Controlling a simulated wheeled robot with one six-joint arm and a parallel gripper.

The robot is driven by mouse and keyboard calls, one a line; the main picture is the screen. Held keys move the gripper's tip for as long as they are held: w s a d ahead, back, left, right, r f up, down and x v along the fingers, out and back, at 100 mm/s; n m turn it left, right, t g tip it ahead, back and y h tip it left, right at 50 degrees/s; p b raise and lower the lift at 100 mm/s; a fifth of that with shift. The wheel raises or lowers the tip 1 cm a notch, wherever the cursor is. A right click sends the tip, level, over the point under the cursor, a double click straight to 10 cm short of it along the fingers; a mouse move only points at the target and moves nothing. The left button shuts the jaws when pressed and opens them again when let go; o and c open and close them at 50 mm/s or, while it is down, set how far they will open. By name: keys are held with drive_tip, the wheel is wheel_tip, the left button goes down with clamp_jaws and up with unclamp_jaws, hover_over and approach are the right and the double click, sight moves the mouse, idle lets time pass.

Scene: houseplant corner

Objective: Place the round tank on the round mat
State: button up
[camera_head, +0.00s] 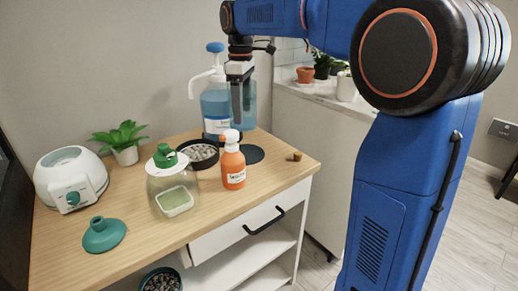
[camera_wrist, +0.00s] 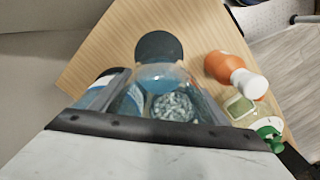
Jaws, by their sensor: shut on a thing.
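Clear blue parts of the tank (camera_wrist: 163,75) also fill the near part of the wrist view. The round mat (camera_head: 252,154) is a flat dark disc just to the right of and below the tank; it shows bare in the wrist view (camera_wrist: 158,46).
A dark bowl of pebbles (camera_head: 204,160) and an orange bottle (camera_head: 232,168) stand close in front. A glass jar with green top (camera_head: 164,188), green funnel-like piece (camera_head: 104,236), white appliance (camera_head: 70,178) and potted plant (camera_head: 125,155) stand left. A small brown piece (camera_head: 297,156) lies right.

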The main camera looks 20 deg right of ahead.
sight(245, 122)
drive_tip(key=f, duration=0.5)
drive_tip(key=shift+d, duration=0.3)
drive_tip(key=shift+f, duration=2.5)
drive_tip(key=shift+f, duration=0.15)
drive_tip(key=o, duration=1.2)
wheel_tip(245, 122, up, 12)
drive_tip(key=shift+r, duration=0.2)
